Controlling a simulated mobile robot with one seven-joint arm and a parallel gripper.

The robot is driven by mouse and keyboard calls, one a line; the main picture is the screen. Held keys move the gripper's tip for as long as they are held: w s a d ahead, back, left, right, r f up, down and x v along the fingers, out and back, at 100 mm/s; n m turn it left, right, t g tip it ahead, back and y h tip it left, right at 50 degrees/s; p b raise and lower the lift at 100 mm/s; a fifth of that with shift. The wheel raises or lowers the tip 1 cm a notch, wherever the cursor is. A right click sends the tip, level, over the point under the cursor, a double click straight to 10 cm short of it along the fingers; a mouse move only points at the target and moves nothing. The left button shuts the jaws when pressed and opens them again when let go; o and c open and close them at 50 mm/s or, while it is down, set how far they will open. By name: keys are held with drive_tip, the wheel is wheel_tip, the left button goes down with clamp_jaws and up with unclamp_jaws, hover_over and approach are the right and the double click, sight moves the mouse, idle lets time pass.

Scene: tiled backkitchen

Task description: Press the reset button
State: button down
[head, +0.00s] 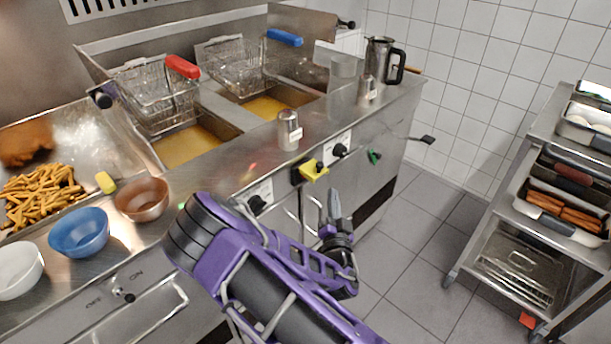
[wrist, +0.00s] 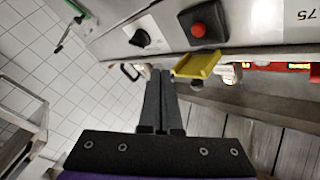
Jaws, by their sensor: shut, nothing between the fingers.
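In the wrist view, a round red button (wrist: 198,29) sits on a black square plate (wrist: 207,22) on the fryer's steel front panel. A yellow flap (wrist: 196,65) sticks out just below the plate. In the head view the yellow flap (head: 315,172) shows on the fryer front, and I cannot make out the red button there. My gripper (wrist: 160,74) is shut and empty. Its fingertips point toward the panel, below and left of the red button, close to the flap but apart from the button. In the head view my gripper (head: 335,200) is in front of the fryer, below the flap.
Black knobs (head: 340,150) and a green handle (head: 374,157) are on the same fryer front. Baskets with red and blue handles (head: 285,37) hang over the oil. Bowls (head: 79,233) and fries stand at left. A steel cart (head: 480,225) stands at right, with clear floor between.

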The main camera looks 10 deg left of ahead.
drive_tip(key=w+a+b, duration=0.1)
drive_tip(key=w+a, duration=0.3)
drive_tip(key=a, duration=0.1)
drive_tip(key=shift+w+a, duration=0.15)
drive_tip(key=shift+a, duration=0.1)
idle(1.9)
drive_tip(key=shift+w+a+b, duration=0.25)
drive_tip(key=shift+a+b, duration=0.1)
drive_tip(key=shift+b, duration=0.15)
drive_tip(key=shift+w+a, duration=0.25)
drive_tip(key=shift+a, duration=0.1)
idle(0.6)
idle(0.3)
drive_tip(key=shift+s+d, duration=0.55)
drive_tip(key=shift+d, duration=0.15)
drive_tip(key=shift+s+d+b, duration=0.15)
drive_tip(key=shift+s+d, duration=0.6)
drive_tip(key=shift+d, duration=0.25)
drive_tip(key=shift+s+d+b, duration=0.15)
drive_tip(key=shift+s+d, duration=0.6)
drive_tip(key=shift+d, duration=0.2)
